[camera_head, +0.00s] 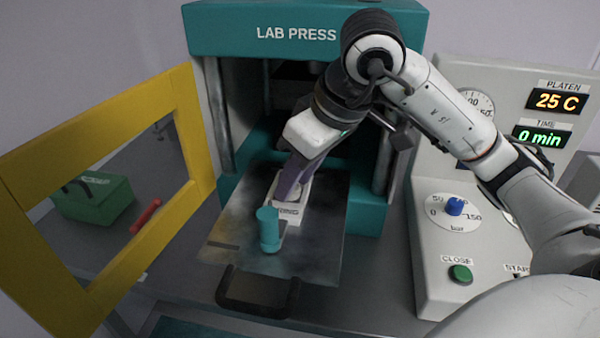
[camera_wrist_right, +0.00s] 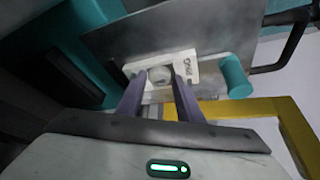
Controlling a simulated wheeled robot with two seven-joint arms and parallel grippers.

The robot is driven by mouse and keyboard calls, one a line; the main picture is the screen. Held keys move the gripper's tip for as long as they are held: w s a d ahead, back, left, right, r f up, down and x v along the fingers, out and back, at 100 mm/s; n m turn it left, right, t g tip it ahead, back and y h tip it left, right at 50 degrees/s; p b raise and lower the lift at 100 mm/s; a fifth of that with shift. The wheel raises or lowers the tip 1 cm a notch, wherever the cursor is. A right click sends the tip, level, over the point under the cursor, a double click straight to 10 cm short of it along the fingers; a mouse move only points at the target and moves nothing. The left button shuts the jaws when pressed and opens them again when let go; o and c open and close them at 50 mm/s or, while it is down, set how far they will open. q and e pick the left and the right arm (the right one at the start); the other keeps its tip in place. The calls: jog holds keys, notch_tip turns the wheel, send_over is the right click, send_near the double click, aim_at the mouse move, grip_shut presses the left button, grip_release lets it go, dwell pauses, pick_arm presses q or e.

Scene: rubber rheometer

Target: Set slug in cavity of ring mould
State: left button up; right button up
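The ring mould (camera_head: 287,214) is a small white block with dark lettering, lying on the metal plate in front of the press. It also shows in the wrist view (camera_wrist_right: 185,70). A pale grey round shape (camera_wrist_right: 160,74) sits in its opening; I cannot tell for certain whether this is the slug or the bare cavity. My right gripper (camera_wrist_right: 158,84) has its purple fingers spread over the mould, one on each side of the round shape, with gaps visible. In the head view my right gripper (camera_head: 287,188) hides part of the mould. My left gripper is not in view.
A black handle (camera_head: 257,310) is at the plate's front. The yellow-framed door (camera_head: 190,130) stands open at left. The control panel (camera_head: 435,270) is at right.

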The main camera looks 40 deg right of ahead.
jog(key=shift+s+a+f+g+p, duration=0.2)
jog(key=shift+s+f+g+p, duration=0.1)
jog(key=shift+f+p, duration=0.25)
jog(key=p+v, duration=0.2)
jog(key=v, duration=1)
jog(key=shift+w+r, duration=0.3)
jog(key=shift+w, duration=0.05)
jog(key=shift+d, duration=0.1)
